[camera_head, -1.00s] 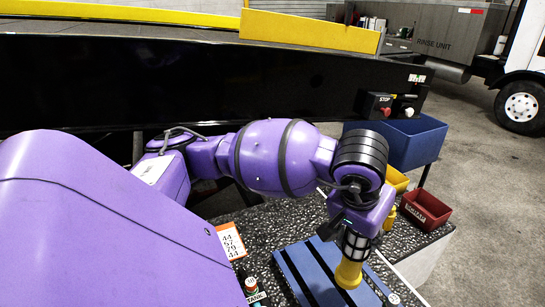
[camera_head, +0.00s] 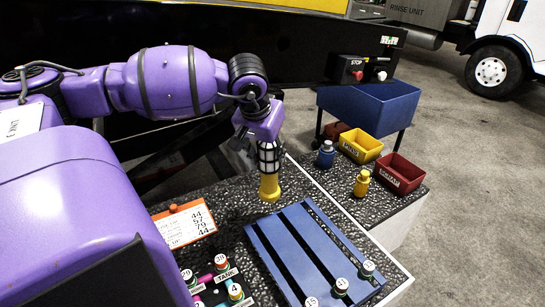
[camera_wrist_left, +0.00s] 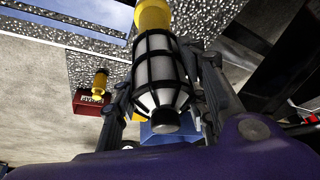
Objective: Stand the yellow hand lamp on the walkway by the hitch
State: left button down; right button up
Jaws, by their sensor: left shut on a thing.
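The yellow hand lamp (camera_head: 269,184) is upright, with a yellow lower part and a black cage around a pale light above it. My left gripper (camera_head: 267,143) is shut on the caged part, and the yellow end points down. The lamp is over the black speckled surface, just beyond the blue slatted rack; I cannot tell whether its bottom touches. In the left wrist view the lamp's cage (camera_wrist_left: 158,75) sits between the fingers. I cannot make out the hitch. My right gripper is not in view.
The blue slatted rack (camera_head: 297,240) has several numbered knobs near it. A yellow bottle (camera_head: 361,184), a blue bottle (camera_head: 325,155), a yellow bin (camera_head: 360,146) and a red bin (camera_head: 400,174) stand to the right. A black panel with a stop button (camera_head: 352,70) is behind.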

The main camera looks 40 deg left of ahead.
pick_arm(q)
jog(key=w+a+f, duration=0.3)
jog(key=w+f, duration=0.3)
jog(key=f, duration=0.4)
jog(key=shift+w+a, duration=0.3)
jog(key=shift+a, duration=0.1)
jog(key=shift+f, duration=0.15)
jog(key=c, duration=1)
grip_release()
jog(key=shift+c, duration=0.2)
